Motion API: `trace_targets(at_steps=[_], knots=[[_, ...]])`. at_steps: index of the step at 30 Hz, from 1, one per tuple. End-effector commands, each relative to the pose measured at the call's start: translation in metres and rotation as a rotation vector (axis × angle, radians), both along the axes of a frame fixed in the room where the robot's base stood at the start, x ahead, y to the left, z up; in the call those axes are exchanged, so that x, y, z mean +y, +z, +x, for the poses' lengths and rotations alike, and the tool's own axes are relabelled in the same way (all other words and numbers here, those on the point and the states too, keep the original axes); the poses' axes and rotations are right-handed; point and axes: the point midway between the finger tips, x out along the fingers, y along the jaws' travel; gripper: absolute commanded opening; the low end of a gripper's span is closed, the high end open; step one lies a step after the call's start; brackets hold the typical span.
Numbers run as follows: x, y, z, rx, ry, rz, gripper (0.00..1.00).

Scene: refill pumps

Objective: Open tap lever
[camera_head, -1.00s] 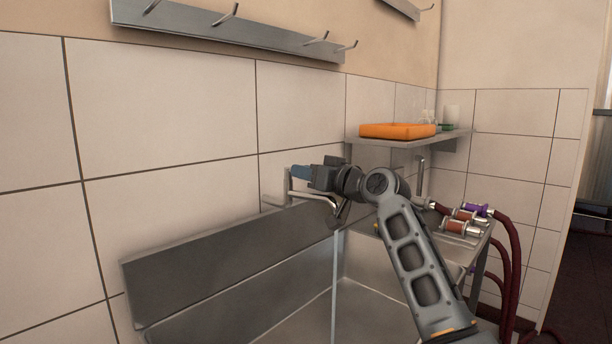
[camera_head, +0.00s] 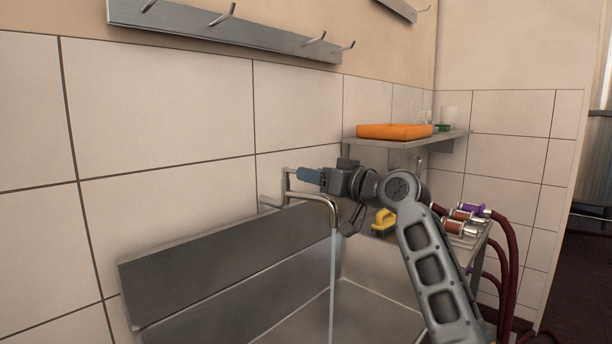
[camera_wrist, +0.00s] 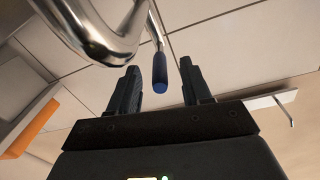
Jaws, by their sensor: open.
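The chrome tap (camera_head: 331,205) stands against the wall over the sink, and a thin stream of water (camera_head: 332,280) runs from its spout. The tap lever (camera_head: 307,175) has a blue grip and points right, toward my gripper (camera_head: 328,179). In the wrist view, my gripper (camera_wrist: 161,85) is open, with one finger on each side of the lever's blue end (camera_wrist: 160,72) and gaps visible on both sides. The curved chrome spout (camera_wrist: 95,35) shows at the upper left there. The tap's base is partly hidden.
The steel sink (camera_head: 200,265) lies below. A shelf with an orange tray (camera_head: 394,131) is behind my arm. A yellow object (camera_head: 383,220) and hose couplings (camera_head: 465,219) sit on the right side. A hook rail (camera_head: 225,28) hangs above.

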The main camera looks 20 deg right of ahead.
Motion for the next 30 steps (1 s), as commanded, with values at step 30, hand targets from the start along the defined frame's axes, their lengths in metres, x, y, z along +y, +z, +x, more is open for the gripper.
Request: trace_targets(at_steps=[30], knots=[[-0.012,0.000,-0.034,0.000,-0.001,0.000,0.48]])
